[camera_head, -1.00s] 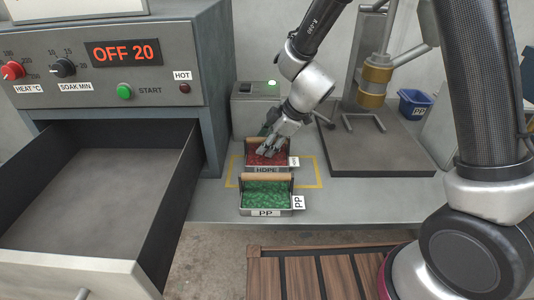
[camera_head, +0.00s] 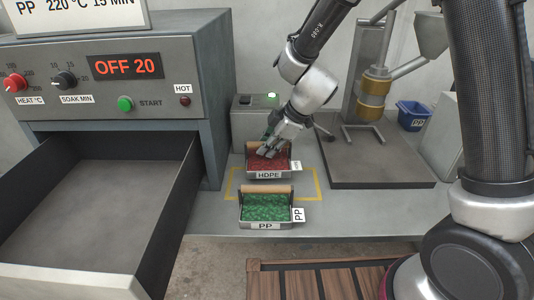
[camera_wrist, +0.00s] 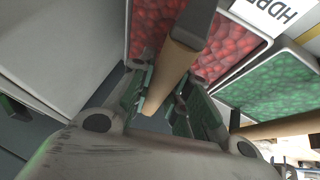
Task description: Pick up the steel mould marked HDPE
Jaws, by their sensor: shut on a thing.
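The steel mould marked HDPE (camera_head: 268,175) holds red granules and has a wooden bar handle across its top. It appears slightly raised above the grey bench, behind the PP mould. My gripper (camera_head: 268,148) comes down from above and is shut on the handle. In the wrist view, the wooden handle (camera_wrist: 178,62) runs between the fingers of my gripper (camera_wrist: 165,92), with red granules (camera_wrist: 230,45) beyond. The HDPE label (camera_wrist: 272,12) shows at the top right. My fingers hide part of the handle in the head view.
The PP mould (camera_head: 266,225) with green granules stands just in front, close by. The oven's open drawer (camera_head: 90,215) is to the left and empty. A press (camera_head: 374,95) stands behind right, with a blue PP bin (camera_head: 412,117).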

